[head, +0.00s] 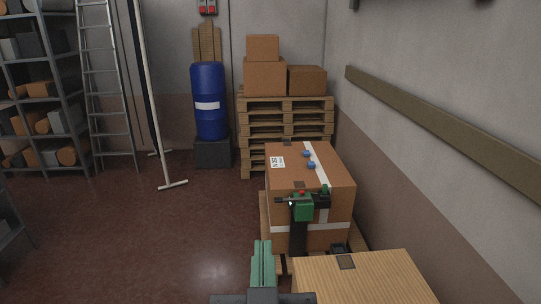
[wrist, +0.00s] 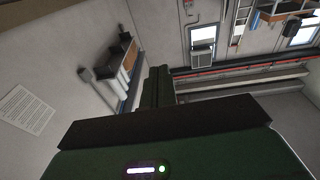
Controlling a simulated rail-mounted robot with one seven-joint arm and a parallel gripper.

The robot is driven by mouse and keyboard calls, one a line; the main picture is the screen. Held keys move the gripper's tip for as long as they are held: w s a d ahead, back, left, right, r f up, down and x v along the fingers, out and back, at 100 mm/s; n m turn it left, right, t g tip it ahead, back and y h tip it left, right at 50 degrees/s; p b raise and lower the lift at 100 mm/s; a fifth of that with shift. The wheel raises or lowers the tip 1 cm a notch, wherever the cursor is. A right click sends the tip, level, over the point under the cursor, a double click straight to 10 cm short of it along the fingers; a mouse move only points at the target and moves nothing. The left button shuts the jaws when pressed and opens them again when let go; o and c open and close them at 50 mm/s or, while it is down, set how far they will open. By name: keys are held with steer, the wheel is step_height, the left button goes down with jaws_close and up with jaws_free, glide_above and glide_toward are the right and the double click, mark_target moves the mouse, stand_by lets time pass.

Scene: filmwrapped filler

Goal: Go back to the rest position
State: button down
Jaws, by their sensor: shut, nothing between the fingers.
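My gripper (head: 263,262) stands at the bottom middle of the head view, with its two green fingers together and nothing between them. It is in front of the large carton and to the left of the wood-topped surface, apparently touching neither. In the wrist view the dark green fingers (wrist: 158,88) are also together, with the dark palm below them. Beyond them are walls and fittings of the room.
A large taped carton (head: 285,182) with two small blue items on top stands ahead; a green-and-black device (head: 303,208) is at its front. The wood-topped surface (head: 365,285) is at lower right. Stacked pallets (head: 260,131), a blue drum (head: 208,88) and a ladder (head: 103,85) stand behind. Left floor is open.

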steer(key=s+r+t+b, duration=0.5)
steer(key=s+t+b, duration=0.15)
steer(key=s, duration=0.25)
step_height(320, 180, up, 32)
steer(key=p, duration=3.2)
steer(key=shift+w+g, duration=0.25)
steer(key=shift+g, duration=0.1)
